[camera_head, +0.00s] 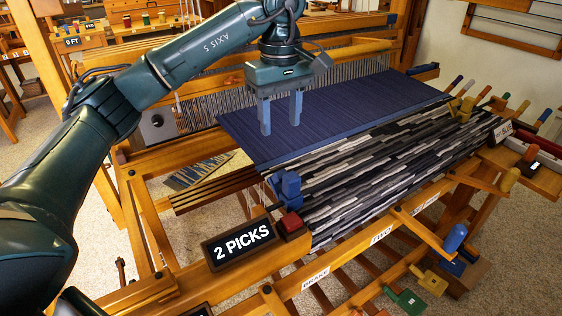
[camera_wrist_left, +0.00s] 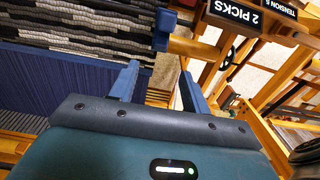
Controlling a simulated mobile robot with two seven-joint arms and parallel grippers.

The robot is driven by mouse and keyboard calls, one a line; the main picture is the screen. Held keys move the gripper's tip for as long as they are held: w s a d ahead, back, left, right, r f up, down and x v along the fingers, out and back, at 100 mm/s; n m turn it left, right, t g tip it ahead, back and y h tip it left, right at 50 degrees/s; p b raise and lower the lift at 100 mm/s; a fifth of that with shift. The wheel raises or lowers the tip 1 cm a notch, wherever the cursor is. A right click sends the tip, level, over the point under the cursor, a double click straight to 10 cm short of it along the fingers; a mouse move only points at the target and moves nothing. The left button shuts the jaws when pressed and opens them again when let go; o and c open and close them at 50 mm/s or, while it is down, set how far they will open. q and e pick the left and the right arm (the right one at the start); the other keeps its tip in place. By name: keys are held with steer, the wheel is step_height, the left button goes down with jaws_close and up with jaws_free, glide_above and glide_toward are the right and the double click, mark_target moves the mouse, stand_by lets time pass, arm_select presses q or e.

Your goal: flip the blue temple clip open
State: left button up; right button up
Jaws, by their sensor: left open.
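The blue temple clip (camera_head: 287,185) sits at the left edge of the woven cloth, beside the red block. It also shows in the left wrist view (camera_wrist_left: 164,24), near the top middle, beyond the fingers. I cannot tell from its shape whether it is open or closed. My left gripper (camera_head: 281,126) is open and empty, its two blue-grey fingers pointing down over the left part of the blue cloth, behind and above the clip and apart from it. In the left wrist view its fingers (camera_wrist_left: 160,88) are spread wide. My right gripper is not in view.
A red block (camera_head: 291,224) and a "2 PICKS" sign (camera_head: 238,244) stand on the wooden beam near the clip. Coloured-tipped levers (camera_head: 455,238) stick out at right. The striped cloth (camera_head: 380,168) is uncluttered.

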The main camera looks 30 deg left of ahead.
mark_target(282, 175)
arm_select(q)
steer(key=f, duration=1.3)
steer(key=shift+s, duration=0.2)
steer(key=shift+r, duration=0.1)
steer(key=c, duration=1)
steer(key=shift+s+d+t+y+b, duration=0.1)
steer(key=shift+d+t+y+b, duration=0.25)
steer(key=shift+y+b, duration=0.15)
steer(key=shift+s+d+r+y, duration=0.1)
steer(key=shift+y, duration=0.2)
steer(key=o, duration=1)
